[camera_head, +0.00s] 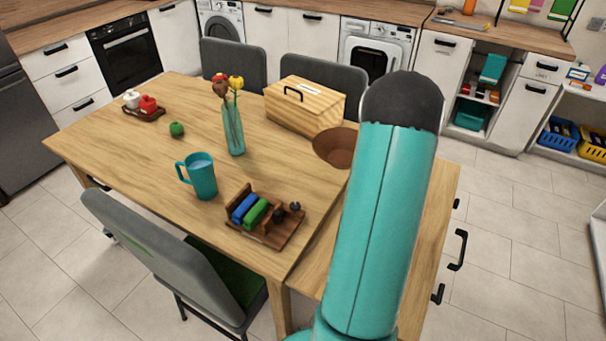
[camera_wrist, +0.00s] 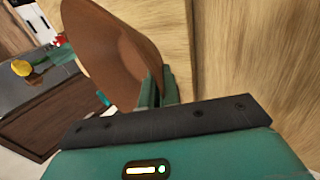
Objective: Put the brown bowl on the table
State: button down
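The brown bowl (camera_head: 333,147) shows in the head view at the right side of the wooden table (camera_head: 290,185), by the wooden box, partly hidden behind my arm. In the wrist view the bowl (camera_wrist: 110,50) fills the upper left, with its hollow side showing. My gripper (camera_wrist: 158,88) is at the bowl's rim. Its two teal fingers are close together with the rim between them, so it looks shut on the bowl. The head view hides the fingers behind my arm. I cannot tell whether the bowl touches the table.
A wooden box (camera_head: 305,105) stands just behind the bowl. A vase with flowers (camera_head: 233,125), a teal mug (camera_head: 201,177), a wooden organiser (camera_head: 265,217), a green apple (camera_head: 177,129) and a small condiment tray (camera_head: 144,112) are on the table. Chairs stand around it. The table's centre has clear room.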

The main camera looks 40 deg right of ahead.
aim_at(342, 158)
jog(key=w+f, duration=0.1)
jog(key=w, duration=0.1)
jog(key=w+a+f, duration=0.1)
jog(key=w, duration=0.2)
jog(key=w+f, duration=0.1)
jog(key=w, duration=0.1)
jog(key=shift+w+a+f, duration=0.15)
jog(key=shift+a+f, duration=0.2)
jog(key=x, duration=0.6)
jog(key=shift+w+f, duration=0.15)
jog(key=shift+w, duration=0.3)
jog(key=shift+w+f, duration=0.35)
jog(key=shift+f, duration=0.1)
jog(key=shift+w+a+f, duration=0.1)
jog(key=shift+w+f, duration=0.1)
jog(key=shift+f, duration=1.5)
jog(key=shift+f, duration=0.1)
jog(key=c, duration=1.6)
grip_release()
jog(key=shift+c, duration=0.2)
